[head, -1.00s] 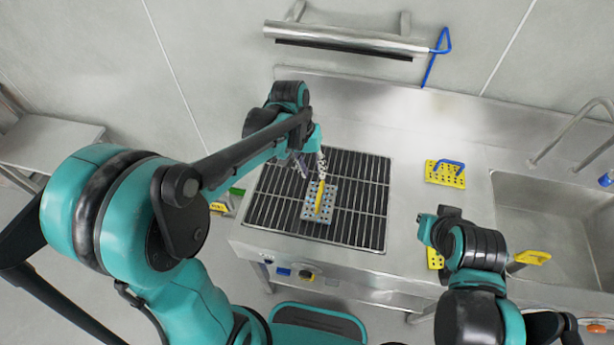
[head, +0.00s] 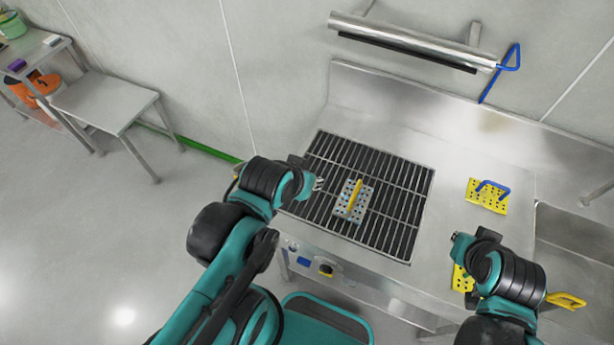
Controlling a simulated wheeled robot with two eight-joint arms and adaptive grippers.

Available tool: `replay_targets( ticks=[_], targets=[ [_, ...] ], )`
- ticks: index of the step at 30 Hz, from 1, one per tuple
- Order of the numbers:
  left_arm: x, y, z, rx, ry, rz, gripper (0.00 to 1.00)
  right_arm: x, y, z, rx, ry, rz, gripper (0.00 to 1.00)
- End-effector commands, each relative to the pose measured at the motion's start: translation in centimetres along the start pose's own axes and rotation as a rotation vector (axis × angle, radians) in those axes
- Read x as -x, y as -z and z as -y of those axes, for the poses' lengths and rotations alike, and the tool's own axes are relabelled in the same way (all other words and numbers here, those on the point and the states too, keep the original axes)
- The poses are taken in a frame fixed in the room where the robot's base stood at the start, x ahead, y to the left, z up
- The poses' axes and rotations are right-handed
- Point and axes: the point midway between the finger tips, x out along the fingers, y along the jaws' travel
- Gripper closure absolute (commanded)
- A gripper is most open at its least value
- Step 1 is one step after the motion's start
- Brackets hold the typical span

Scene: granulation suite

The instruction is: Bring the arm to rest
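My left arm comes in from below, and its gripper (head: 317,184) hangs over the left edge of the dark slotted grate (head: 400,185). Its fingers are mostly hidden by the wrist, so I cannot tell whether they are open or shut. A grey perforated plate with a yellow handle (head: 353,201) lies on the grate, to the right of the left gripper and apart from it. My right gripper (head: 460,243) is at the lower right, over the steel counter. Its fingers are not clearly visible.
A yellow perforated plate with a blue handle (head: 487,195) lies right of the grate. Another yellow plate (head: 462,279) is partly hidden by my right arm. A yellow handle (head: 566,300) shows near the sink (head: 575,235). A steel side table (head: 105,98) stands at left over open floor.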

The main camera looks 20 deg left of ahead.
Motion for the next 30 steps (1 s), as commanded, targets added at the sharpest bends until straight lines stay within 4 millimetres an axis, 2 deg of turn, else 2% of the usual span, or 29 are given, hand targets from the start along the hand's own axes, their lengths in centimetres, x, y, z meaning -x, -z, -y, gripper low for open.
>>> replay_targets(
  ticks=[5, 8, 15, 19, 30],
  targets=[
    [-0.2, -0.1, 0.0, 0.0, -0.001, 0.001, 0.69, -0.2, -0.1, 0.0, 0.0, 0.0, 0.0, 1.0],
    [-1.2, -0.8, 0.0, 0.001, -0.001, 0.002, 0.69, -1.1, -0.8, 0.0, 0.0, 0.0, 0.0, 1.0],
    [-6.3, -4.5, 0.0, 0.001, -0.001, 0.003, 0.69, -6.3, -4.5, 0.0, 0.0, 0.0, 0.0, 1.0],
    [-8.5, -6.2, -0.1, 0.001, -0.001, 0.003, 0.69, -8.5, -6.1, 0.0, 0.0, 0.0, 0.0, 1.0],
    [-8.5, -6.1, -0.1, 0.001, -0.001, 0.003, 0.69, -8.5, -6.0, 0.0, 0.0, 0.0, 0.0, 1.0]
  ],
)
